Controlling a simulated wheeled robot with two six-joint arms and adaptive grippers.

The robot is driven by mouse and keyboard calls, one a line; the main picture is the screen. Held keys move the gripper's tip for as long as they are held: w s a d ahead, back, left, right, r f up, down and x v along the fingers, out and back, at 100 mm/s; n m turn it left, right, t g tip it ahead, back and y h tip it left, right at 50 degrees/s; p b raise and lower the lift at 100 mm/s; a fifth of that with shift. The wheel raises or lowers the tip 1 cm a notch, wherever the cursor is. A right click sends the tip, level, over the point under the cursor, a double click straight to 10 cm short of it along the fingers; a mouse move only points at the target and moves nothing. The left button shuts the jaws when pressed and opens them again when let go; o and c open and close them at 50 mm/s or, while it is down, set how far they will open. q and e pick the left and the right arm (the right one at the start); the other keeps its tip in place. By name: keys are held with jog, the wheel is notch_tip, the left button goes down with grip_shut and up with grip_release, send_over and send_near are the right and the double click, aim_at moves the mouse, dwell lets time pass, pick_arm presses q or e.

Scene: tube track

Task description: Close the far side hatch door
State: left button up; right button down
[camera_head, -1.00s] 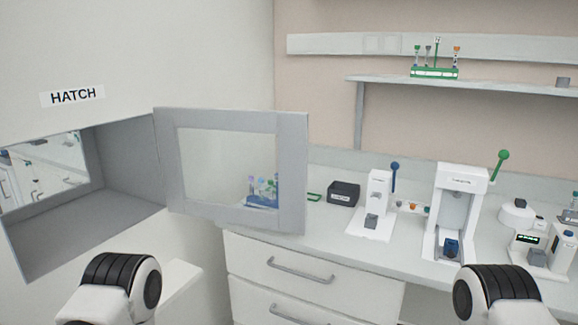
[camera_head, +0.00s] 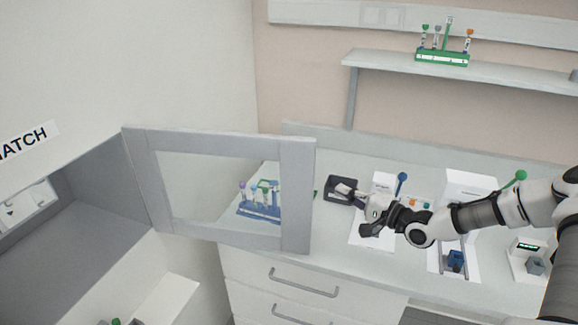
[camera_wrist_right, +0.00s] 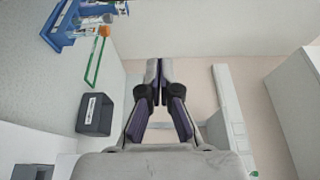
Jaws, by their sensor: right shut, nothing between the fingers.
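The grey-framed hatch door (camera_head: 298,215) with a clear pane stands swung open from the wall hatch (camera_head: 75,235) in the head view. Its free edge is toward the right, over the bench. Through the hatch opening, part of another room shows at the far left; I cannot make out a separate far door there. My right gripper (camera_head: 343,189) is shut and empty, reaching left over the bench and a little right of the door's free edge, apart from it in the picture. Its closed fingertips (camera_wrist_right: 158,70) show in the right wrist view. My left gripper is out of view.
A blue tube rack (camera_head: 258,212) shows through the pane. A black box (camera_head: 336,196) is beside the right gripper. White devices with blue (camera_head: 401,180) and green levers stand to the right. Drawers (camera_head: 300,285) are below; a shelf with a green rack (camera_head: 442,58) is above.

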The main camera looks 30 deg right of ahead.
pick_arm(q)
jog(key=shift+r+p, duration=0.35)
jog(key=shift+p, duration=0.1)
pick_arm(e)
jog(key=w+a, duration=0.6)
jog(key=shift+w+a+f, duration=0.2)
jog(key=shift+w+a, duration=0.1)
jog(key=shift+a, duration=0.1)
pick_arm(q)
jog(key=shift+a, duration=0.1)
